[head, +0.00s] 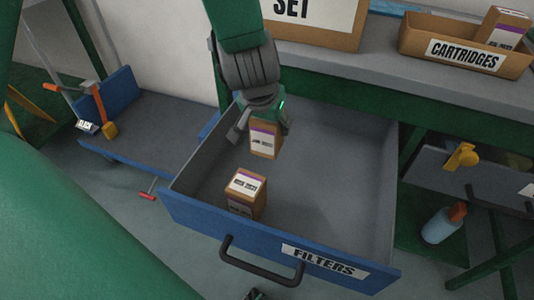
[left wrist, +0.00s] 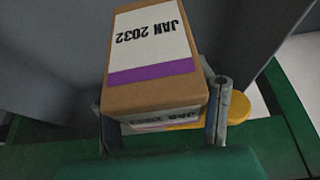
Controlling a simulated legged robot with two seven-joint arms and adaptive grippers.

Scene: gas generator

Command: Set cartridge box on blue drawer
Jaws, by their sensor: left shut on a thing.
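A brown cartridge box (head: 264,143) with a white label and purple stripe is held between the fingers of my left gripper (head: 262,125). It hangs over the inside of the open blue drawer (head: 215,213), towards the back. I cannot tell whether its bottom touches the drawer floor. In the left wrist view the held box (left wrist: 155,55) fills the middle, its label reading "JAN 2032". A second similar box (head: 246,193) stands in the drawer near the front wall, left of the "FILTERS" label. My right gripper is not in view.
A "CARTRIDGES" bin (head: 420,45) with a box in it stands on the grey shelf (head: 350,68) at the back right. The drawer's right half is empty.

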